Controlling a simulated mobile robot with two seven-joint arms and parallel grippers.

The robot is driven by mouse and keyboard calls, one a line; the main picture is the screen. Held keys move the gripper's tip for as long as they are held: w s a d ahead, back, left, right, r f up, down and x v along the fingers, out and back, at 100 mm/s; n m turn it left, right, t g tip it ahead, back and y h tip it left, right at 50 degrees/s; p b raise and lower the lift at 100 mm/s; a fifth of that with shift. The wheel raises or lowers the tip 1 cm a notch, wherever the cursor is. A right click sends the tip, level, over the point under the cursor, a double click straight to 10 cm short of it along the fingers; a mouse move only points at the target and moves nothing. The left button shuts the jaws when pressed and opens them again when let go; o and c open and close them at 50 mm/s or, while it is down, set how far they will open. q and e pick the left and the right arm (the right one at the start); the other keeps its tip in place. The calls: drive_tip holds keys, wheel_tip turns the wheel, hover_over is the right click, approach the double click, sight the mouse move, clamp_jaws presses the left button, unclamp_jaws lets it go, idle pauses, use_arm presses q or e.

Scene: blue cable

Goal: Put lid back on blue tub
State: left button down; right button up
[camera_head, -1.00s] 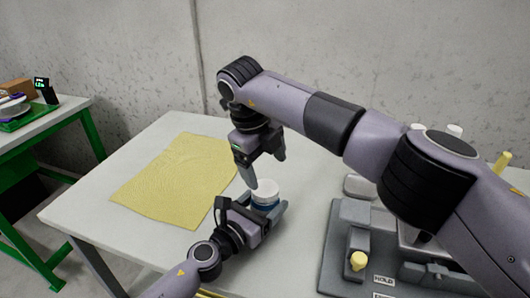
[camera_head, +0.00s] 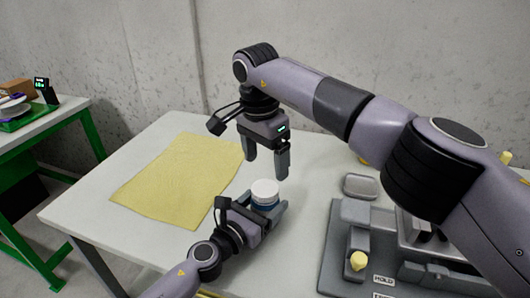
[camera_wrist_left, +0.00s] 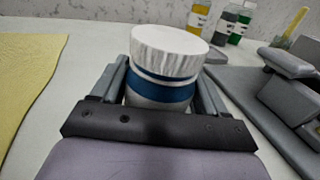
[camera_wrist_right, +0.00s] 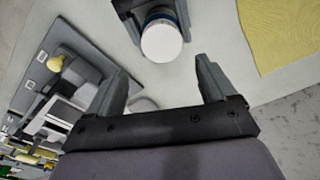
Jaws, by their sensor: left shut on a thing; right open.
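The blue tub (camera_head: 262,205) stands on the table with its ribbed white lid (camera_head: 265,188) on top. In the left wrist view the lid (camera_wrist_left: 170,48) sits over the tub's blue band (camera_wrist_left: 160,94) and looks about level; I cannot tell how tight it is. My left gripper (camera_head: 265,200) is shut on the tub, one finger on each side. My right gripper (camera_head: 267,168) is open and empty, pointing down above and behind the tub. In the right wrist view the lid (camera_wrist_right: 162,42) shows beyond the open fingers, clear of them.
A yellow cloth (camera_head: 180,180) lies flat to the left. A grey fixture (camera_head: 345,245) with a yellow knob (camera_head: 358,261) stands at right, with a small grey dish (camera_head: 360,186) behind it. Bottles (camera_wrist_left: 199,18) stand farther back. Bare table lies between cloth and tub.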

sight(265, 188)
drive_tip(key=n, duration=0.4)
drive_tip(key=shift+r, duration=0.25)
drive_tip(key=n, duration=0.6)
drive_tip(key=shift+w+r+y, duration=0.1)
drive_tip(key=shift+r+y, duration=0.15)
drive_tip(key=shift+y, duration=0.15)
drive_tip(key=shift+f, duration=4)
